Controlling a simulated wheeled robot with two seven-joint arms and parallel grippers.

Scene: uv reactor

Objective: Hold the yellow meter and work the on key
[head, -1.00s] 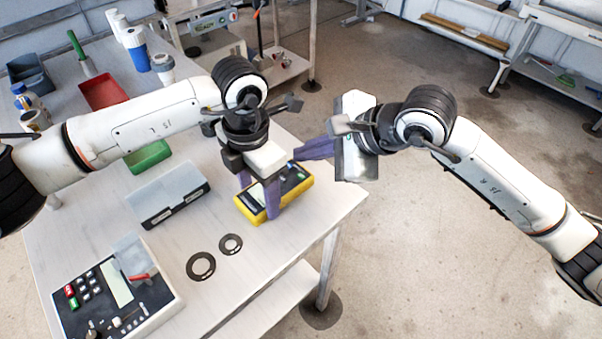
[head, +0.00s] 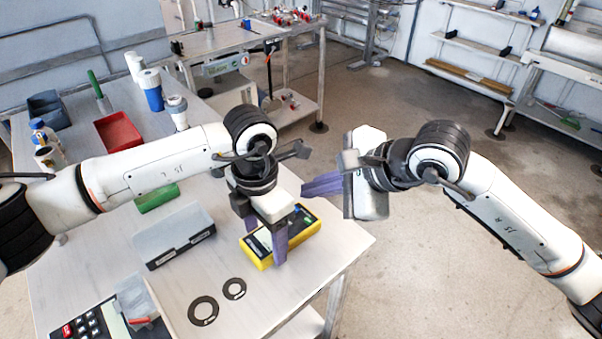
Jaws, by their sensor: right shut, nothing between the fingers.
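The yellow meter (head: 307,227), with a dark face and a pale screen, lies on the near right part of the table. My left gripper (head: 266,240) points down over it, one purple finger against its near long side and the other at its far side, partly hidden. It appears shut on the meter across its width. My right gripper (head: 304,188) is shut and empty, its purple fingers pointing left, above and beyond the meter's right end and apart from it. The on key is too small to make out.
A clear-lidded box (head: 175,238) stands left of the meter. Two black rings (head: 204,311) lie in front. A control box (head: 90,325) is at the bottom left. A green block (head: 157,197) and red tray (head: 118,131) are behind. The table's right edge is close to the meter.

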